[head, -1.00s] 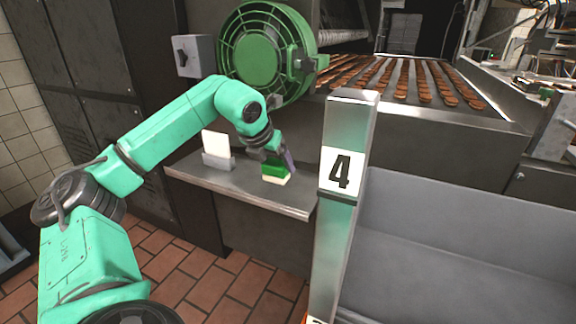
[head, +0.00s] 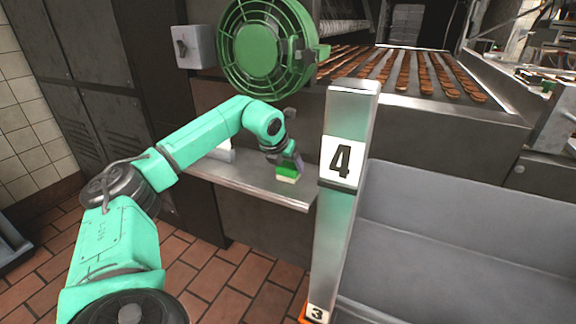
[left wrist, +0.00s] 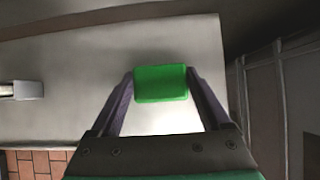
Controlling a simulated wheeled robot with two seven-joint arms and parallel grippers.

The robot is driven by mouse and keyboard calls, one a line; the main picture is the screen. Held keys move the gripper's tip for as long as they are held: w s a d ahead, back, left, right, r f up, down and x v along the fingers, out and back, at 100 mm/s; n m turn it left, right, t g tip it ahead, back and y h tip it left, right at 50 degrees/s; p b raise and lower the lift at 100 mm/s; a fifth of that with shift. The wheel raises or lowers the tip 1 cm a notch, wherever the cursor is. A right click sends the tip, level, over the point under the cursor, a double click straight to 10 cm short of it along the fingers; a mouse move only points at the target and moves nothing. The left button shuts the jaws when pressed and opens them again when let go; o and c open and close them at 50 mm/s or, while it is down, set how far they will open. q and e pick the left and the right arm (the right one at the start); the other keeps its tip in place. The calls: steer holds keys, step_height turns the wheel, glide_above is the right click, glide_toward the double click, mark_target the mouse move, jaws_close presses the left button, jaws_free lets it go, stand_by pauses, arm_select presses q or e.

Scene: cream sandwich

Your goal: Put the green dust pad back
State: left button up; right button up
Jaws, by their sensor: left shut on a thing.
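The green dust pad (head: 287,170) has a green upper part and a pale lower layer. It is at the steel shelf (head: 240,184), near the shelf's right end; I cannot tell whether it touches the surface. My left gripper (head: 289,161) is shut on the pad from above. In the left wrist view the pad (left wrist: 160,83) sits between the two fingertips, with the shelf's bare surface (left wrist: 75,75) behind it. My right gripper is not in view.
A white holder (head: 222,152) stands on the shelf, partly hidden by my left arm. A steel post (head: 345,120) marked 4 rises just right of the shelf. A green fan (head: 262,50) is above. A grey bin (head: 460,240) is at right.

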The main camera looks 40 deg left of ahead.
arm_select(q)
steer(key=shift+f, duration=0.15)
steer(key=o, duration=1)
steer(key=shift+r, duration=0.2)
steer(key=p+v, duration=0.1)
steer(key=v, duration=1.1)
steer(key=shift+s+a, duration=0.1)
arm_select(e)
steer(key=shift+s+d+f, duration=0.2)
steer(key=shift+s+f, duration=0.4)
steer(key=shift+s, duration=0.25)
